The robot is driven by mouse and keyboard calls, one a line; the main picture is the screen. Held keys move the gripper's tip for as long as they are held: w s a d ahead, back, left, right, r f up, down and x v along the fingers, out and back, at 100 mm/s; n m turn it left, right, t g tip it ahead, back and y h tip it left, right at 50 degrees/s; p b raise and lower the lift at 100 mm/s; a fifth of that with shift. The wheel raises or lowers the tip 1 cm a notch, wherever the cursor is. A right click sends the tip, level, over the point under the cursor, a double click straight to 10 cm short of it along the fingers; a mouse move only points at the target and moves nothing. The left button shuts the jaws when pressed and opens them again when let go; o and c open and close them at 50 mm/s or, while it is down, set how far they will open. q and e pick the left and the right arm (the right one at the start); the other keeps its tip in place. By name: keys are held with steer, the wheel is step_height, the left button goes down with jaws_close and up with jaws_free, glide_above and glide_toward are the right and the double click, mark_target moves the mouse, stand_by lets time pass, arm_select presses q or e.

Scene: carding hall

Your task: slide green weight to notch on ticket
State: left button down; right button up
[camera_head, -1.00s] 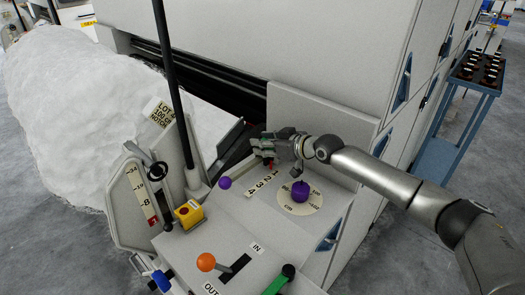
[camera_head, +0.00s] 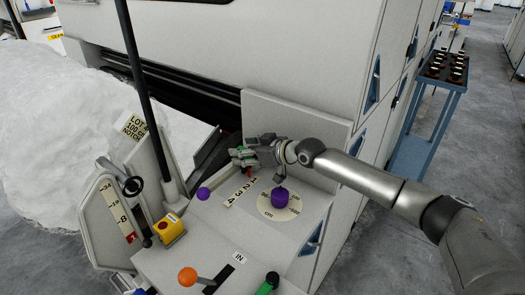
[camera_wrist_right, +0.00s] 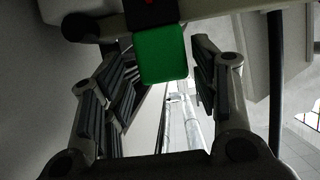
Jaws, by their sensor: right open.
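The green weight (camera_wrist_right: 163,53) is a rounded block hanging between the two fingers in the right wrist view, with a dark part and a red mark above it. It shows only as green bits (camera_head: 238,154) at my right gripper (camera_head: 243,157) in the head view. My right gripper (camera_wrist_right: 160,85) is open, its fingers on either side of the weight with gaps visible. The number strip 1 to 4 (camera_head: 241,193) lies just below the gripper on the panel. The ticket (camera_head: 132,125) reads LOT 4, 100, NOTCH and stands at left. My left gripper is out of view.
A purple knob (camera_head: 282,197) on a round dial and a purple ball (camera_head: 203,193) sit close to the gripper. An orange ball lever (camera_head: 187,277), a yellow box (camera_head: 169,228) and a black post (camera_head: 144,90) stand nearby. A blue cart (camera_head: 424,130) is at right.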

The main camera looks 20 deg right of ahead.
steer(key=v, duration=1)
steer(key=shift+s+d, duration=0.25)
steer(key=shift+r, duration=0.1)
